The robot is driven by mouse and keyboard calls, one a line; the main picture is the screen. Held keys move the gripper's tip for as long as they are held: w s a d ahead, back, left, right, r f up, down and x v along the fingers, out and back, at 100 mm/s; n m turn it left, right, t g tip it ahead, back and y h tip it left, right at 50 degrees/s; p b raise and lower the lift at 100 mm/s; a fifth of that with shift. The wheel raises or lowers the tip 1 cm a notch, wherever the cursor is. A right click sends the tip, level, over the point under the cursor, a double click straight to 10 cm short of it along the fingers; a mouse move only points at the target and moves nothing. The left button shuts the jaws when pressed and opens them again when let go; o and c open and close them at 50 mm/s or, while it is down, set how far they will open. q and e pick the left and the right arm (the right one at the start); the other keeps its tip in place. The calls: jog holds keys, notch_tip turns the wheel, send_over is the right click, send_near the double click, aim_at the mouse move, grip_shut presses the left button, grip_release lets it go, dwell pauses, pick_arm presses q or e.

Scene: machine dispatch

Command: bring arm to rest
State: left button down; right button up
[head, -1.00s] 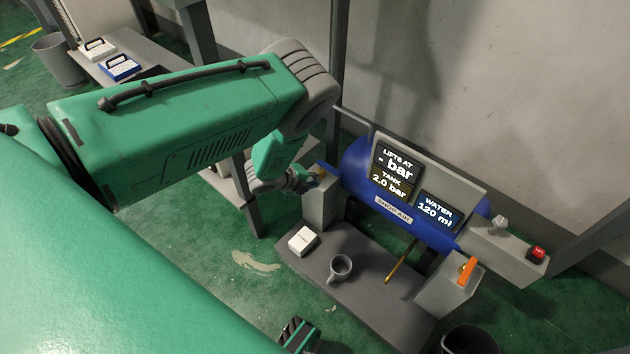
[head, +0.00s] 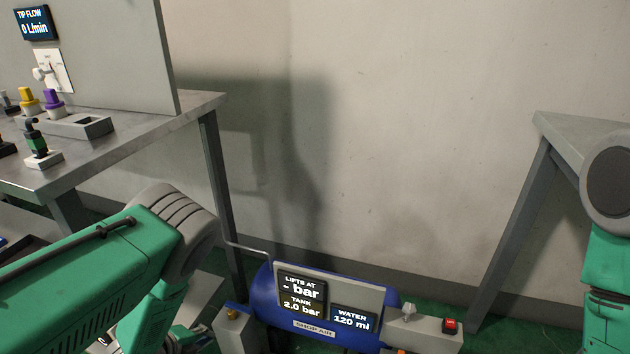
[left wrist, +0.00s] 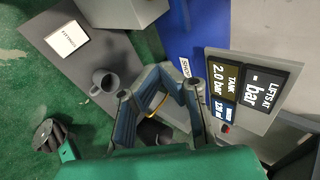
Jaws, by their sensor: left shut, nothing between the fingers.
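My left arm (head: 110,250) comes in from the left in the head view, its elbow bent and its forearm pointing down. In the left wrist view the left gripper (left wrist: 164,76) is shut with nothing held, above the floor and base plate area in front of the blue air tank (left wrist: 193,45). Part of my right arm (head: 608,260) shows at the right edge; its gripper is out of view.
The shop air unit (head: 330,295) reads tank 2.0 bar, water 120 ml. A metal bench (head: 190,108) stands left, another table (head: 565,125) right. The wall between the tables is bare.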

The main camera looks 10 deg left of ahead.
pick_arm(q)
jog(key=s+d+r+n+g+y+p, duration=0.1)
jog(key=s+d+r+n+g+p, duration=0.1)
jog(key=s+r+n, duration=0.3)
jog(key=s+d+r+n+g+y+p, duration=0.1)
jog(key=s+d+r+n+g+p, duration=0.1)
jog(key=s+r+n, duration=0.3)
jog(key=s+d+r+n+g+y+p, duration=0.1)
jog(key=s+d+r+n+g+p, duration=0.1)
jog(key=s+n, duration=0.9)
jog(key=s+r+g+p, duration=0.1)
jog(key=s+r+g, duration=0.1)
jog(key=s, duration=0.3)
jog(key=shift+s+d+r+p, duration=0.2)
jog(key=shift+r+p, duration=0.15)
jog(key=shift+r, duration=0.2)
